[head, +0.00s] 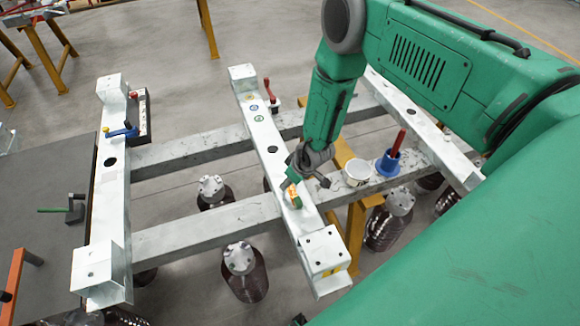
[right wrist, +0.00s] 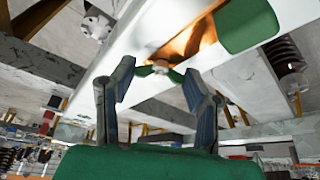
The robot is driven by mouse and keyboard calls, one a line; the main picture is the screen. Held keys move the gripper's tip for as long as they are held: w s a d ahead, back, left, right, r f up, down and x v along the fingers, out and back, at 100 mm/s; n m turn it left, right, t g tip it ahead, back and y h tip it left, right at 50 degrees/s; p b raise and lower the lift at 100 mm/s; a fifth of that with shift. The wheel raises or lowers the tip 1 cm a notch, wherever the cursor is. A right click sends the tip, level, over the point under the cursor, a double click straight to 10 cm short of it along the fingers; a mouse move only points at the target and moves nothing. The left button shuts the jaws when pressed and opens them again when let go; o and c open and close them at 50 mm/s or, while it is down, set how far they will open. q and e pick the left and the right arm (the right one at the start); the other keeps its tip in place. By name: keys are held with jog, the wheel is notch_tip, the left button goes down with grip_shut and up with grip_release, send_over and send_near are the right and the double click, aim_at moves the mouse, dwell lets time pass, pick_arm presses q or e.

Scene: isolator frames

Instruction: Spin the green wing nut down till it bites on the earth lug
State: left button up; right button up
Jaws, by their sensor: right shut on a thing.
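The green wing nut (right wrist: 145,71) shows in the right wrist view, its two wings on either side of a coppery stud end. My right gripper (right wrist: 158,74) has a fingertip at each wing and is shut on the nut. The copper-coloured earth lug (right wrist: 190,42) lies against the pale beam just beyond the nut; whether nut and lug touch I cannot tell. In the head view my right gripper (head: 296,176) points down at the middle white beam (head: 265,135), beside a small orange and green patch (head: 295,198). The gripper hides the nut there. My left gripper is not in view.
A white cup (head: 357,172) and a blue pot (head: 387,164) with a red-handled tool stand right of the gripper. A red lever (head: 269,90) and a blue-handled part (head: 124,131) sit on the frame. Ribbed insulators (head: 243,270) stand below. A dark table (head: 40,180) is at left.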

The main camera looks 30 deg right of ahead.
jog(key=shift+w+r, duration=0.2)
jog(key=shift+w, duration=0.2)
jog(key=o, duration=0.9)
jog(key=shift+o, duration=1.3)
jog(key=shift+s+f, duration=0.1)
jog(key=shift+f, duration=0.1)
jog(key=v, duration=1.1)
jog(key=shift+s+r, duration=0.25)
jog(key=shift+r, duration=0.1)
